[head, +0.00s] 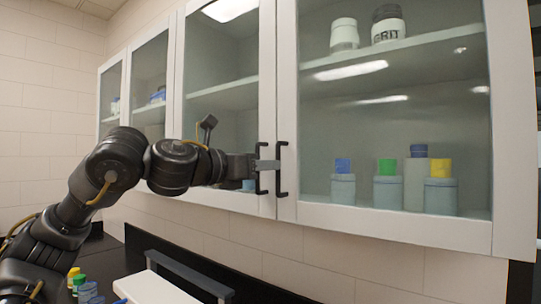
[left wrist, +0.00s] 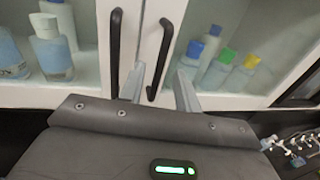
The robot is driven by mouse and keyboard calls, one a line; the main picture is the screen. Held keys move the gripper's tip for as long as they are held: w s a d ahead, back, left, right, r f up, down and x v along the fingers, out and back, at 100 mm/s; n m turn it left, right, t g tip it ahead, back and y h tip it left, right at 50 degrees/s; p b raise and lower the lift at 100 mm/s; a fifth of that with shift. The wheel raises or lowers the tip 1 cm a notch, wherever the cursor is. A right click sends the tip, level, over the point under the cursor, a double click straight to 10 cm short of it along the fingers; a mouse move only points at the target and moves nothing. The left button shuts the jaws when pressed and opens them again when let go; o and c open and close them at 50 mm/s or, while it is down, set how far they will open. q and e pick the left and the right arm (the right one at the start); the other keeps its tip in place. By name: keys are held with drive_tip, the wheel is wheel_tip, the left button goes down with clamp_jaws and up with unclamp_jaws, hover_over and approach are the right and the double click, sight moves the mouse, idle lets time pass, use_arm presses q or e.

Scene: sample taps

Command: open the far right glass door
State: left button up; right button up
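The far right glass door (head: 395,115) has a white frame and looks closed. Its black bar handle (head: 282,168) is on its left edge, beside the handle (head: 260,168) of the neighbouring door. My left gripper (head: 268,164) is at these handles. In the left wrist view, the two fingers of my left gripper (left wrist: 160,88) are apart. The right door's handle (left wrist: 160,60) runs down between them, with gaps showing, so they do not look clamped. The left finger is between the two handles; the neighbouring handle (left wrist: 115,50) is outside it. My right gripper is not in view.
Behind the glass stand several capped bottles (head: 388,190) and, above, two jars (head: 388,25). More capped bottles (head: 80,285) stand on the dark counter below. A white box-like object (head: 155,288) is at the bottom. Metal taps (left wrist: 298,148) show in the wrist view.

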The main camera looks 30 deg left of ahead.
use_arm(q)
drive_tip(key=shift+p+x, duration=0.35)
drive_tip(key=shift+x, duration=0.8)
clamp_jaws()
